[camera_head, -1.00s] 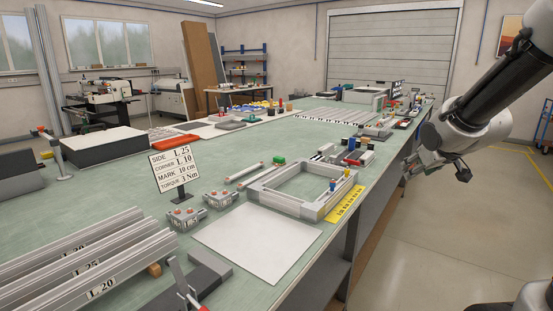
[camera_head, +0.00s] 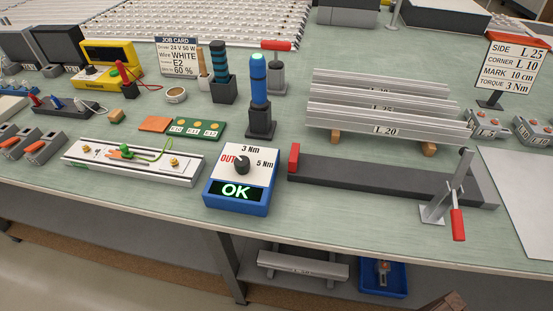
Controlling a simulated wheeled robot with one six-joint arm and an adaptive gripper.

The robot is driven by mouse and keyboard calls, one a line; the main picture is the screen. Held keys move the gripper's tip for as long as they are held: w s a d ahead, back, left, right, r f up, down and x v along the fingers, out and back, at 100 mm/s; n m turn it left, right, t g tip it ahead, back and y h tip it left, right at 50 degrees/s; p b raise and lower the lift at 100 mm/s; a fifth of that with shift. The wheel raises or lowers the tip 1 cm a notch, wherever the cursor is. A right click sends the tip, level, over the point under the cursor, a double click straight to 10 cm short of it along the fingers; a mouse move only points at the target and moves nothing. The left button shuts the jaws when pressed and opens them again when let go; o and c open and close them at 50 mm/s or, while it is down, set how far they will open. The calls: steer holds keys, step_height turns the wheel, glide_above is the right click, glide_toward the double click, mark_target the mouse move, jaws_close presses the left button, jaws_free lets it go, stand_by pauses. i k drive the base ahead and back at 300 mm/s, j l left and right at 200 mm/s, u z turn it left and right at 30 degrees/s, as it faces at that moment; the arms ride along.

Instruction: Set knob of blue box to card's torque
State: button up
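The blue box (camera_head: 237,205) stands near the table's front edge in the head view. Its white top has a dark round knob (camera_head: 241,167) among the marks OUT in red at left, 3 Nm at top and 5 Nm at right. I cannot tell for sure which mark the knob points to. Its green display (camera_head: 236,191) reads OK. The card (camera_head: 509,66) on a stand at the upper right reads SIDE L 25, CORNER L 10, MARK 10 cm, TORQUE 3 Nm. My gripper is not in view.
Behind the box, a blue-and-black driver (camera_head: 259,85) stands upright in a dark holder. A dark bar with a red-handled clamp (camera_head: 457,222) lies to the right. A white wiring fixture (camera_head: 130,165) lies to the left. Another job card (camera_head: 178,57) stands farther back.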

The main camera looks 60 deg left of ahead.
mark_target(242, 164)
steer(key=u, duration=2.6)
